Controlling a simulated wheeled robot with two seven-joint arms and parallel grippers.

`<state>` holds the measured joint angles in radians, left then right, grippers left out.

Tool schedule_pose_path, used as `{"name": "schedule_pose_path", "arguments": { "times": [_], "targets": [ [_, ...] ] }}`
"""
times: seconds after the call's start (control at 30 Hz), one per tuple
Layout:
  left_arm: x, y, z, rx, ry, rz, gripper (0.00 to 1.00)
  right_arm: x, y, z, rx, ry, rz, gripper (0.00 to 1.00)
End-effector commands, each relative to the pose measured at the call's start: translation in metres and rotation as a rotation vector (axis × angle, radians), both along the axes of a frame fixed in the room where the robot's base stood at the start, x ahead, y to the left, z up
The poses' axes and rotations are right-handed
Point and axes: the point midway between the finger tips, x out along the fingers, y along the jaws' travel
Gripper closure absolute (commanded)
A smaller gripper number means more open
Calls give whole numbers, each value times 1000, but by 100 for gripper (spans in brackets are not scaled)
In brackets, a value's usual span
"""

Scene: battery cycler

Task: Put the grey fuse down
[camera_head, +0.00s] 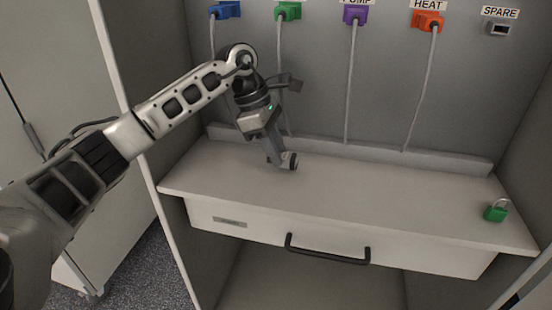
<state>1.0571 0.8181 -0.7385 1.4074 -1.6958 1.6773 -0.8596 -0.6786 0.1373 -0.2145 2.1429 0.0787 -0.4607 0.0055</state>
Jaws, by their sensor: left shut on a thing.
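My left arm reaches in from the left, and my left gripper (280,160) points down at the back left part of the white shelf top (370,195). It is shut on a small grey fuse (291,160), a short round piece at the fingertips. The fuse is at or just above the shelf surface; I cannot tell whether it touches. The fingers hide part of it. My right gripper is not in view.
A green padlock (495,211) stands at the shelf's right end. Blue (224,10), green (288,11), purple (355,15) and orange (428,21) plugs with hanging cables line the back wall, beside a SPARE socket (498,29). A drawer handle (327,256) juts out below. The shelf's middle is clear.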

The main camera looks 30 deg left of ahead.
Motion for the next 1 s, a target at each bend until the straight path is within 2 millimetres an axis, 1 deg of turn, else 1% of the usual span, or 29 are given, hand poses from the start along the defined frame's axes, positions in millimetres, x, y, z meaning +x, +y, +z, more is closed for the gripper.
{"name": "schedule_pose_path", "arguments": {
  "times": [0.1,0.2,0.43,0.57,0.6,0.63,0.67,0.9,1.0],
  "targets": [
    [-1,-1,-18,-1,5,0,98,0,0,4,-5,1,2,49],
    [-1,-1,-28,-1,2,-1,98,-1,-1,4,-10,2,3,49],
    [0,-1,-30,-2,-1,0,98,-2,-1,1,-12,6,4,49],
    [0,0,-34,-1,0,0,98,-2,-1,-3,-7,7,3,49],
    [0,0,-33,-1,0,0,67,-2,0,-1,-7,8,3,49],
    [-1,0,-33,-1,0,0,59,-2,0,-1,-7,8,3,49],
    [-1,0,-33,-1,0,0,54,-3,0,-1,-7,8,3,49],
    [-1,0,-32,-1,1,0,54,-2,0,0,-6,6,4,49],
    [-1,0,-27,-2,-1,0,54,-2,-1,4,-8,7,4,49]
  ]
}}
